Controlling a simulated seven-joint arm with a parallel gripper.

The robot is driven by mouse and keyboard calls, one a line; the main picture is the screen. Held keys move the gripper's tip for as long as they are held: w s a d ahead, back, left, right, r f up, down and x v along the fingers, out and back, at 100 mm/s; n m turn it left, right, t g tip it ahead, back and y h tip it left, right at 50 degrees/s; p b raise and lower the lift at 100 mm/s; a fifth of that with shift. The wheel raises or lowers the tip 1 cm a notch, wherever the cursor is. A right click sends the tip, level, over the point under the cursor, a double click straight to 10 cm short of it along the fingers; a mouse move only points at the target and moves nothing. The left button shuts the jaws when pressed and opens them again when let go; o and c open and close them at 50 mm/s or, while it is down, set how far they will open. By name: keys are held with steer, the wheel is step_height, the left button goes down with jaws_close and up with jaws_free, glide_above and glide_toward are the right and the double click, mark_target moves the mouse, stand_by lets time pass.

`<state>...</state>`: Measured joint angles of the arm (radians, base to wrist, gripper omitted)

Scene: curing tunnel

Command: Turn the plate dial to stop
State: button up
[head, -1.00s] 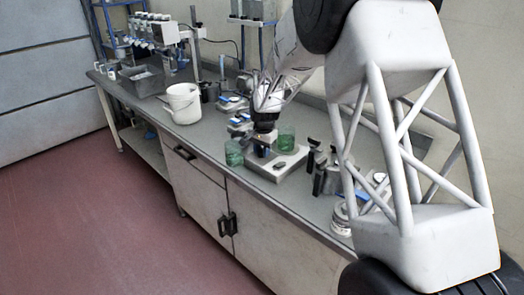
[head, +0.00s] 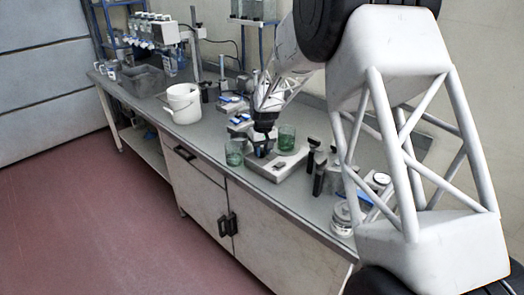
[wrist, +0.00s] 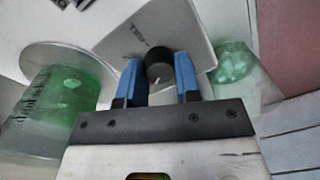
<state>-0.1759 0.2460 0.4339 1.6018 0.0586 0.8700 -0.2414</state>
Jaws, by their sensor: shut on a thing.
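The plate dial (wrist: 159,66) is a round black knob with a white pointer mark. It sits on the pale grey plate unit (wrist: 125,42), beside dark lettering, in the wrist view. My gripper (wrist: 159,80) is shut on the dial, with a blue finger on either side of it. The pointer mark faces toward my gripper's palm, at the bottom of the knob. In the head view the plate unit (head: 273,172) lies on the bench and my gripper (head: 263,148) reaches down to it. The dial is mostly hidden there by the fingers.
Green glass beakers stand close on both sides of my gripper, one at left (head: 234,154) and one at right (head: 287,138). Black upright blocks (head: 318,180) stand to the right. A white bucket (head: 184,103) stands farther left, with some bare bench (head: 205,140) before it.

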steer(key=n, duration=0.5)
steer(key=shift+r+n, duration=0.1)
steer(key=shift+n, duration=0.2)
steer(key=n, duration=0.5)
steer(key=shift+n, duration=0.4)
steer(key=o, duration=0.9)
steer(key=shift+h, duration=0.3)
steer(key=shift+w+r, duration=0.15)
steer(key=shift+r, duration=3.7)
